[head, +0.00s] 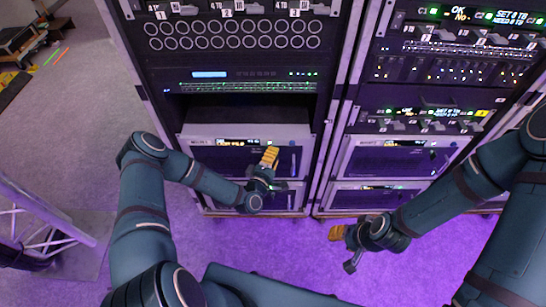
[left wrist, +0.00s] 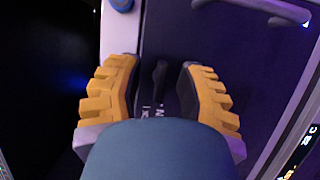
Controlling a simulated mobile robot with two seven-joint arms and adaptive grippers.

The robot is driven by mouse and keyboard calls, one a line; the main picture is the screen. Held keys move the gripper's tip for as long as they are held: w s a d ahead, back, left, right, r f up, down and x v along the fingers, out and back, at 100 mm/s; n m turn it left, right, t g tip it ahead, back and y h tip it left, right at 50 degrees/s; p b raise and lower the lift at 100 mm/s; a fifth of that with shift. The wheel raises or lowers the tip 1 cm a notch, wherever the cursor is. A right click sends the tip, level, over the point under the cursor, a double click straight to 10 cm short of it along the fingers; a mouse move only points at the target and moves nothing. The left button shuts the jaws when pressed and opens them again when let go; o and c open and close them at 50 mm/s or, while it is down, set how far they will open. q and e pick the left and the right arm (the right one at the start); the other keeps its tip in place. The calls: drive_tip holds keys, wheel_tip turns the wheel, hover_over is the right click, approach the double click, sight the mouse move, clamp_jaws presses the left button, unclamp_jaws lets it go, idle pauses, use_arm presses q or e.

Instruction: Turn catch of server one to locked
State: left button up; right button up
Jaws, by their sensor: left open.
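The upper server (head: 215,160) low in the left rack has a dark front and a small lit display; its label is too small to read surely. My left gripper (head: 268,160) is in front of its right part and hides some of the front. In the left wrist view the open yellow-padded fingers (left wrist: 158,92) stand either side of a small dark catch (left wrist: 160,74) on the dark panel. The catch looks upright, and gaps show between it and both pads. Lettering below it is partly hidden. My right gripper (head: 338,235) hangs low, away from the left rack's servers.
A right rack (head: 395,160) with similar servers stands beside the left one. A bar handle (left wrist: 265,8) is at the panel's upper right in the left wrist view. A metal truss (head: 45,225) stands at far left. The purple floor (head: 90,100) left of the rack is open.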

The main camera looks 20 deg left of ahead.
use_arm(q)
clamp_jaws()
